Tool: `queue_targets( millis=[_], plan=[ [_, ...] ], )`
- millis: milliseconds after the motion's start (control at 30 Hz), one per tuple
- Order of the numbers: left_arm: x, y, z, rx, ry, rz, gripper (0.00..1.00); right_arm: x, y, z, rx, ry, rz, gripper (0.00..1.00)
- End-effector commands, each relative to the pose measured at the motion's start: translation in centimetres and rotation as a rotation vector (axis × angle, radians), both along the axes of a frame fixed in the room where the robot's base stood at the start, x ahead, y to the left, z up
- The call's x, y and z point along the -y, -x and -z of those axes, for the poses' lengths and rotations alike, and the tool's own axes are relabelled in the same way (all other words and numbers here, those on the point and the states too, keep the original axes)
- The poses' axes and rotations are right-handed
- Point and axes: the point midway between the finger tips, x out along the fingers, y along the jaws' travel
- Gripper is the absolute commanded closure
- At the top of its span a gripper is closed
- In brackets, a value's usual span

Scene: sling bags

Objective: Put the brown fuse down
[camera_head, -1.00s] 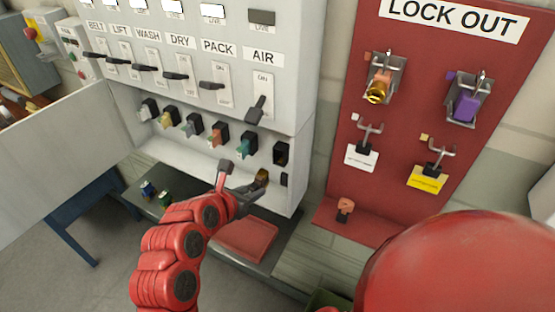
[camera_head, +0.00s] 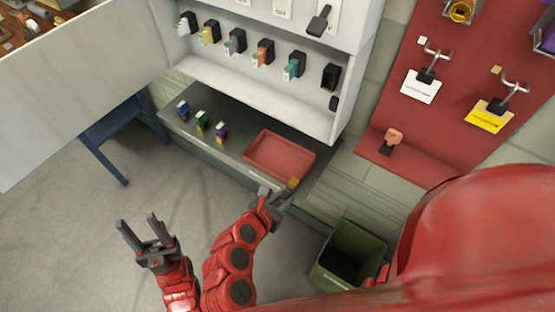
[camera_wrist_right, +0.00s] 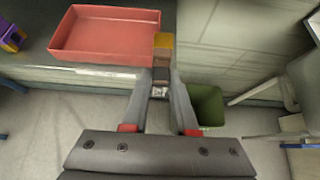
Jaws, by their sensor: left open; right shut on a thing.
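My right gripper (camera_head: 283,192) is shut on the brown fuse (camera_head: 294,182), which shows a yellowish top. In the right wrist view the fuse (camera_wrist_right: 162,58) stands between the fingertips (camera_wrist_right: 160,88), with its upper end beside the right edge of the red tray (camera_wrist_right: 75,52). In the head view this tray (camera_head: 262,165) is empty and lies on the grey bench, just above and left of the fuse. I cannot tell whether the fuse touches anything below. My left gripper (camera_head: 145,235) is open and empty, over the floor at the lower left.
Several small fuses, one of them blue (camera_head: 183,109), stand on the bench (camera_head: 235,143) left of the tray. A fuse panel (camera_head: 262,95) with one empty black socket (camera_head: 331,76) rises behind. A green bin (camera_head: 347,250) stands right of my right gripper. The red lock-out board (camera_head: 400,125) is at right.

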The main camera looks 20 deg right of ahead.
Motion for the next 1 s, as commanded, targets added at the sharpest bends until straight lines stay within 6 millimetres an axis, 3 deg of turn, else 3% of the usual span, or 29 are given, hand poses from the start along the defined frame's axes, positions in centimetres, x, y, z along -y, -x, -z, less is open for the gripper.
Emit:
queue_targets(
  millis=[733,1000],
  plan=[
    [0.0,0.0,-3.2,0.0,0.0,0.0,0.5,2.0,-13.7,0.6,0.004,0.002,-0.002,1.0],
    [0.0,0.0,-4.3,0.0,0.0,0.0,0.5,2.2,-15.0,1.9,-0.003,0.004,-0.003,1.0]
  ],
)
